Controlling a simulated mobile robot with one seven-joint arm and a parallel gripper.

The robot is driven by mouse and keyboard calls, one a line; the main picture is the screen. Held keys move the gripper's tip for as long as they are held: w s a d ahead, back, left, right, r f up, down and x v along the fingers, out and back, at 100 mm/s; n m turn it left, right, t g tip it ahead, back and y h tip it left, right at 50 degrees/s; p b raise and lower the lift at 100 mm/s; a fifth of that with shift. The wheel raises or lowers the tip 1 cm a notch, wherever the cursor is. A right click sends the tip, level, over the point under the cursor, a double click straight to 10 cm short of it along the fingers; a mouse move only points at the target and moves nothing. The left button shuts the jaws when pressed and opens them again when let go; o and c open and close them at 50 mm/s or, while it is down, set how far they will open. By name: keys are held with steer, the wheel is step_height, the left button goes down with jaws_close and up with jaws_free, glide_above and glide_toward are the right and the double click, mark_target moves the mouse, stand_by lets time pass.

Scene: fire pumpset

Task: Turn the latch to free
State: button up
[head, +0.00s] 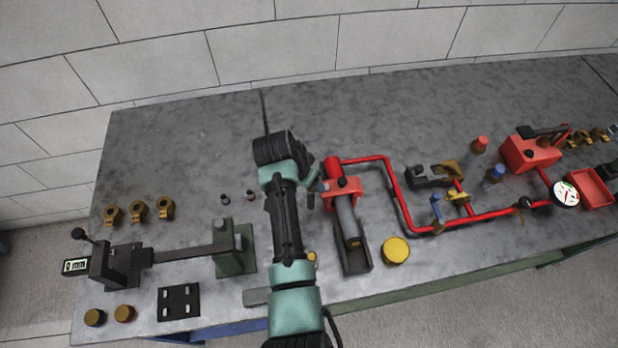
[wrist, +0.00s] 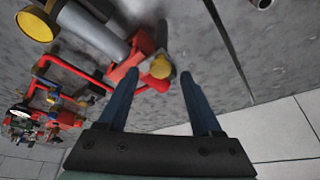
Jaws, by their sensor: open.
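My gripper (wrist: 158,84) is open in the wrist view, with its two blue fingers apart and nothing held between them. Beyond the fingertips is a red bracket (wrist: 128,62) at the end of a grey cylinder (wrist: 92,28). A brass-yellow knob (wrist: 160,67) sits by the bracket, just past the gap between the fingertips; I see no contact. In the head view the red bracket (head: 347,187) and grey cylinder (head: 347,217) stand just right of my arm, which hides part of that area. I cannot tell for sure which part is the latch.
Red piping (head: 400,195) runs right to a red box (head: 530,152) and a gauge (head: 565,193). A yellow disc (head: 396,250) lies near the front. A green stand (head: 232,250) with a grey bar is on the left. The back of the grey table (head: 220,135) is clear.

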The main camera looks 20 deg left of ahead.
steer(key=shift+w+f, duration=0.25)
steer(key=shift+f, duration=0.45)
jaws_close()
